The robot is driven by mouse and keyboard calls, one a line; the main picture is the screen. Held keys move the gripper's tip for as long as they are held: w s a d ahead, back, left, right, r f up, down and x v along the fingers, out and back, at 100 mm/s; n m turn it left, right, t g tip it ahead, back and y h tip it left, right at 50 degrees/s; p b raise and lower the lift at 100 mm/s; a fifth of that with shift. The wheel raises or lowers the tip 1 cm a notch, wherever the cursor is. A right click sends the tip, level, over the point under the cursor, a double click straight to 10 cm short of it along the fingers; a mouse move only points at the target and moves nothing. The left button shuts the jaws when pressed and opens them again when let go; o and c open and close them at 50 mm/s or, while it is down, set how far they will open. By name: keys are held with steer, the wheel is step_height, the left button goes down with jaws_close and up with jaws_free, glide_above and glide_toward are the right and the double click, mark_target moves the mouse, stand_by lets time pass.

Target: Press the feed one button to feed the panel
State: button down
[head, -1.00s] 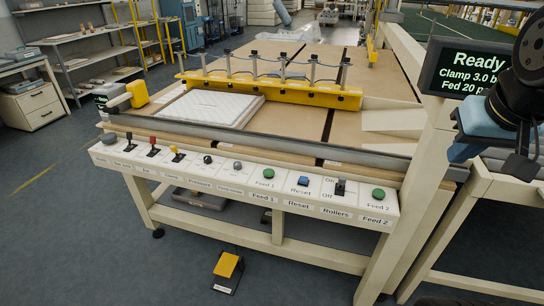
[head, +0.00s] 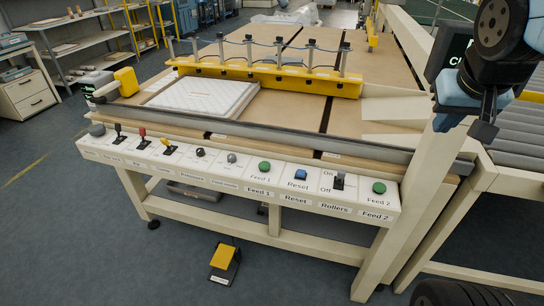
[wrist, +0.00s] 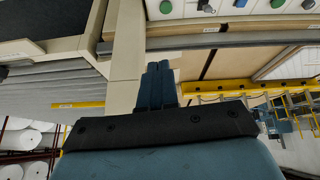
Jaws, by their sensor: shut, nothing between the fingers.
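The green Feed 1 button (head: 264,166) sits on the sloped white control strip, left of the blue Reset button (head: 300,174). It also shows at the top edge of the wrist view (wrist: 278,3). A similar green Feed 2 button (head: 379,188) is at the strip's right end and shows in the wrist view (wrist: 165,6). The white quilted panel (head: 203,97) lies flat on the table behind the front rail. My gripper (head: 483,130) is up at the right, beyond the strip's right end and apart from the buttons. Its blue fingers (wrist: 158,84) are together and empty.
The Rollers switch (head: 339,181) stands up between Reset and Feed 2. A cream post (head: 425,165) rises beside the strip, close to my gripper, under a dark display (head: 445,60) mostly hidden by my arm. A yellow clamp bar (head: 270,77) crosses the table. A yellow pedal (head: 223,257) is on the floor.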

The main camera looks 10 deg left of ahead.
steer(key=w+a+f+n, duration=0.1)
steer(key=w+a+f, duration=0.15)
steer(key=w, duration=0.25)
steer(key=w+a+f, duration=0.1)
steer(key=w+a, duration=0.2)
steer(key=w, duration=0.2)
steer(key=n+g+y, duration=0.1)
steer(key=n+y, duration=0.1)
steer(key=y, duration=0.7)
glide_above(267, 165)
step_height(267, 165, down, 18)
steer(key=shift+s, duration=0.1)
steer(key=shift+f, duration=4.4)
steer(key=shift+f, duration=0.2)
steer(key=shift+f, duration=0.15)
